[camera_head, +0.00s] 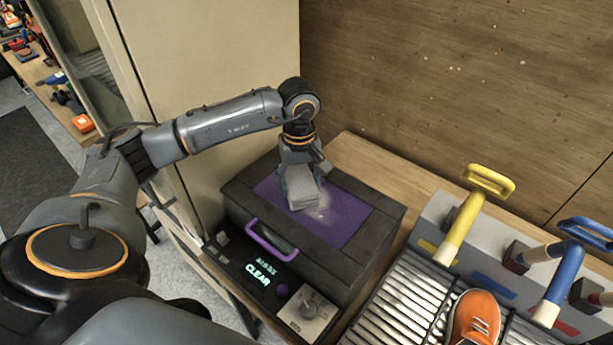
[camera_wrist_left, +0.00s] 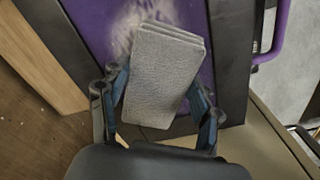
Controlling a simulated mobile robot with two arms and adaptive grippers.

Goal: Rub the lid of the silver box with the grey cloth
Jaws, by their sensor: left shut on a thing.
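The box (camera_head: 375,228) stands on the wooden bench; it looks dark grey rather than silver, with a purple panel (camera_head: 345,217) on its lid and a purple handle on its front. A pale dusty smudge (camera_head: 318,212) shows on the panel beside the cloth. My left gripper (camera_head: 299,180) is over the lid, shut on the folded grey cloth (camera_head: 300,190). In the left wrist view the cloth (camera_wrist_left: 163,75) sits between both fingers, over the purple panel. I cannot tell whether the cloth touches the panel. My right gripper is not in view.
A control panel reading "CLEAR" (camera_head: 258,275) is at the box's front. To the right are a roller conveyor (camera_head: 400,300), an orange sneaker (camera_head: 474,318), and yellow (camera_head: 463,220) and blue (camera_head: 560,278) handled tools. A beige cabinet (camera_head: 200,60) stands behind left, a wooden wall behind right.

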